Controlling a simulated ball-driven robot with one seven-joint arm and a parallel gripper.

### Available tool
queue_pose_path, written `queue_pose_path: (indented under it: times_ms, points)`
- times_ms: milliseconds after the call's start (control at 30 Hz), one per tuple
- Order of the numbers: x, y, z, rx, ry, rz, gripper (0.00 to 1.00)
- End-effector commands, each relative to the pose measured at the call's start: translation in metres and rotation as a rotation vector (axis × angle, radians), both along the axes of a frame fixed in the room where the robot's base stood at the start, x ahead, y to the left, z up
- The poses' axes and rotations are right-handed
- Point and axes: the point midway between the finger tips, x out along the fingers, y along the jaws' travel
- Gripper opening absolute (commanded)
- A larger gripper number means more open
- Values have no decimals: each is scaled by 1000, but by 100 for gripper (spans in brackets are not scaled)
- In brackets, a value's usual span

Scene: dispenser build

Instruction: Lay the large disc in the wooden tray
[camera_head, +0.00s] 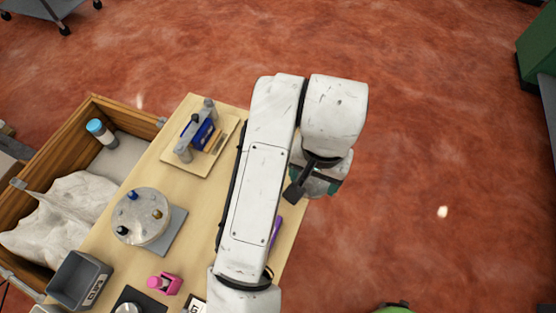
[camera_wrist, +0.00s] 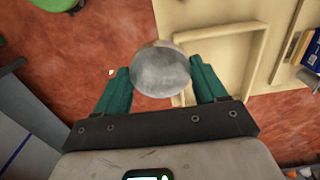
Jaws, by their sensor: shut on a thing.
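My gripper (camera_wrist: 162,84) is shut on a grey metallic disc (camera_wrist: 160,65), which sits between its green fingertips in the wrist view. In the head view my gripper (camera_head: 318,184) is beyond the table's right edge, partly covered by my arm, and the disc cannot be made out clearly. The wooden tray (camera_wrist: 263,40), pale with a raised rim, lies beyond the right finger in the wrist view. The disc overlaps the tray's left side in the picture; their height apart cannot be told. In the head view my arm hides the tray.
On the table (camera_head: 118,215) stand a clamp-like fixture with a blue part (camera_head: 200,134), a round metal piece with several knobs (camera_head: 142,222), a pink object (camera_head: 165,284) and a grey bin (camera_head: 80,281). A wooden crate (camera_head: 92,103) adjoins the left side. Open floor lies right.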

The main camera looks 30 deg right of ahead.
Motion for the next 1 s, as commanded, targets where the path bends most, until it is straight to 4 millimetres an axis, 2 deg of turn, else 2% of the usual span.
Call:
queue_pose_path:
  times_ms: [333,500,700,867,1000]
  points:
    - [74,8,-35,-3,3,6,18]
    - [97,11,-66,-3,1,6,18]
    - [113,14,-81,-1,-1,4,18]
    - [117,15,-86,0,0,6,18]
    - [122,16,-100,0,2,6,18]
